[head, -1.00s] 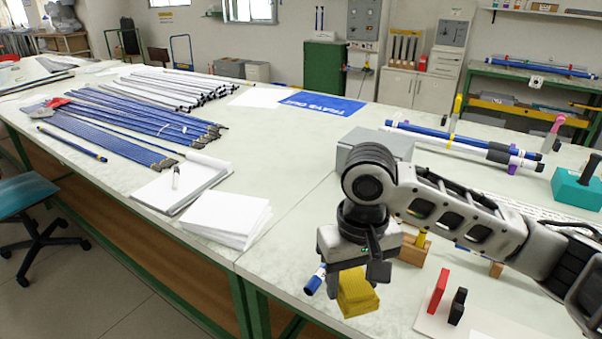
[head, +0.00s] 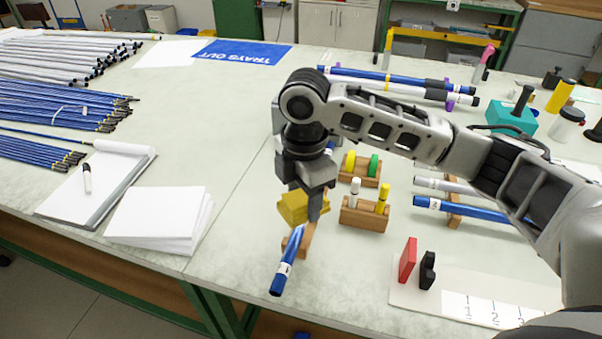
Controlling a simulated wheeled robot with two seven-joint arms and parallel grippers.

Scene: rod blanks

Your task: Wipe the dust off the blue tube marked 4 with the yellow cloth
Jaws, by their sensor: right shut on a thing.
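My right gripper (head: 305,205) is shut on the yellow cloth (head: 291,208), a folded pad partly hidden by the finger. It is over a blue tube (head: 278,279) with a white label near its front end. The label's number is too small to read. This tube slants away from the front, resting on a wooden block (head: 302,243), and its far part is hidden behind my gripper and cloth. I cannot tell whether the cloth touches the tube. Another labelled blue tube (head: 470,210) lies on a wooden rest at right. My left gripper is not in view.
Wooden holders with yellow, green and white plugs (head: 360,170) stand just right of my gripper. A red block (head: 408,260) and a black block (head: 427,271) stand on a numbered board (head: 460,303). White paper (head: 160,220) lies left. The table between is clear.

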